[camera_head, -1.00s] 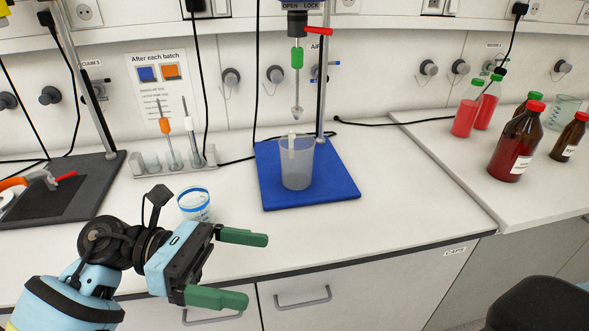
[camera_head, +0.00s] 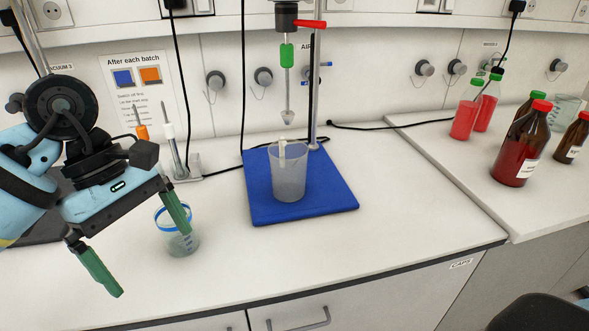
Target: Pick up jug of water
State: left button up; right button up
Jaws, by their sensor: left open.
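A translucent grey jug (camera_head: 289,178) stands upright on the blue mat (camera_head: 325,205), with a pale strip at its back left rim. I cannot tell how much water is in it. A stirrer (camera_head: 288,90) with a green sleeve hangs above it. A small clear cup with a blue rim (camera_head: 178,243) stands left of the mat. My left gripper (camera_head: 150,260) is open and empty, left of the jug. One green finger overlaps the small cup in the picture; I cannot tell whether they touch. My right gripper is not in view.
A thin stand pole (camera_head: 314,95) rises behind the jug. A rack with upright probes (camera_head: 170,150) stands left of the mat. Red-liquid bottles (camera_head: 466,112) and brown bottles (camera_head: 520,145) stand on the right bench. The counter (camera_head: 400,215) right of the mat is clear.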

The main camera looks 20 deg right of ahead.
aim_at(288, 157)
jog(key=i+l+z, duration=0.2)
jog(key=i, duration=0.25)
jog(key=i+l+z, duration=0.15)
jog(key=i, duration=0.25)
jog(key=i+z, duration=0.15)
jog(key=z, duration=0.2)
jog(key=k+j+z, duration=0.1)
jog(key=j+z, duration=0.2)
